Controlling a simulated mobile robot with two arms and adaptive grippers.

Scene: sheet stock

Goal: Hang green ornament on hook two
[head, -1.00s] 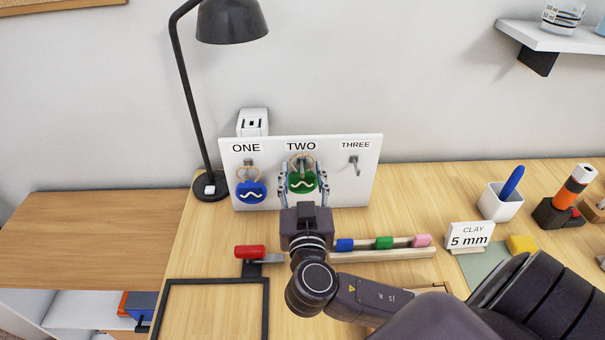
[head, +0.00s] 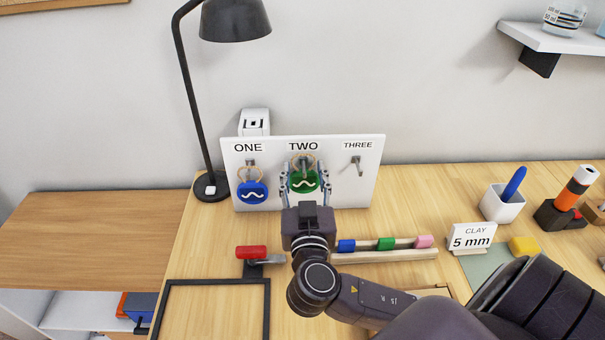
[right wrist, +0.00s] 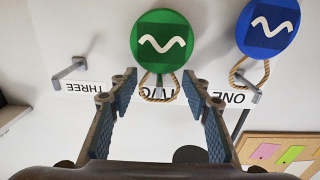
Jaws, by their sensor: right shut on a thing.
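The green ornament (head: 304,184) is a round disc with a white wavy line and a rope loop. My right gripper (head: 305,171) is shut on it, with one finger at each side, in front of the board's TWO label. In the right wrist view, which is upside down, the ornament (right wrist: 160,46) shows between and beyond the fingertips (right wrist: 160,76). Its rope loop (right wrist: 144,90) lies over the TWO label and hook two (right wrist: 159,80). I cannot tell whether the loop is around the hook. My left gripper is not in view.
The white board (head: 345,198) stands on the wooden desk. A blue ornament (head: 253,192) hangs at hook one, close left of my gripper. Hook three (head: 356,165) is bare. A black lamp (head: 190,100) stands left. A rail with coloured blocks (head: 400,254) lies in front.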

